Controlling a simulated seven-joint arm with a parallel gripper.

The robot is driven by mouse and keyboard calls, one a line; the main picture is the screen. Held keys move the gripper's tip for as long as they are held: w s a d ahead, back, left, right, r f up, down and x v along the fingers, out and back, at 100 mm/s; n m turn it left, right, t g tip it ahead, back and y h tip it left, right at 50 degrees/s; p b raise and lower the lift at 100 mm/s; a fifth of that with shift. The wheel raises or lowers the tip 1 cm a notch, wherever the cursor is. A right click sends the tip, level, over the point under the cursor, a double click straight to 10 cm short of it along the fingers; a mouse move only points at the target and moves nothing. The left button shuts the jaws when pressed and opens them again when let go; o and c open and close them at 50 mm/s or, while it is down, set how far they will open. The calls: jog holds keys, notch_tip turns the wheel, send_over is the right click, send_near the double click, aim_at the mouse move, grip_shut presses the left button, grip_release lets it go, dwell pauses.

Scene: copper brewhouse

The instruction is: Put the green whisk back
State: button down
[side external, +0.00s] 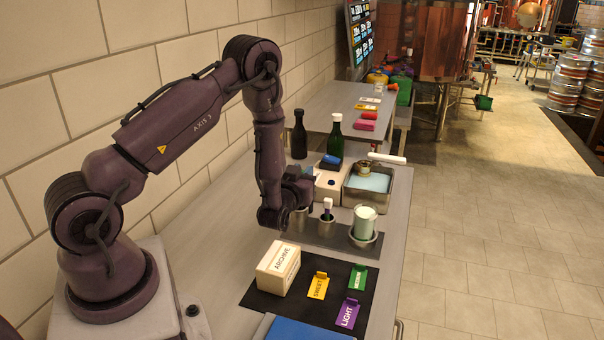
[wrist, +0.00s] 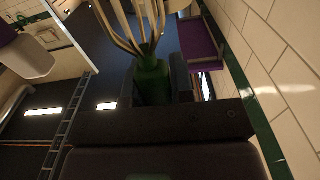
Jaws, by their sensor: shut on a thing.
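In the wrist view my gripper (wrist: 155,85) is shut on the green handle of the whisk (wrist: 151,78); its metal wires fan out beyond the fingers. In the side view my gripper (side external: 300,184) is held above the bench, behind the steel cups, and I cannot make out the whisk there. A steel cup (side external: 298,222) stands just below my gripper and looks empty, though its inside is hidden. A second steel cup (side external: 327,225) holds a dark-handled tool with a pale top (side external: 327,203). Both stand on a dark strip (side external: 343,236).
A pale green beaker (side external: 365,222) stands in a steel dish at the strip's right. Behind are a basin of bluish liquid (side external: 371,181), a green bottle (side external: 336,141) and a dark bottle (side external: 299,138). In front, an ARCHIVE box (side external: 278,268) and coloured label cards lie on a black mat (side external: 332,304).

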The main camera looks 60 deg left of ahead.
jog(key=c, duration=1)
grip_release()
jog(key=shift+f, duration=0.1)
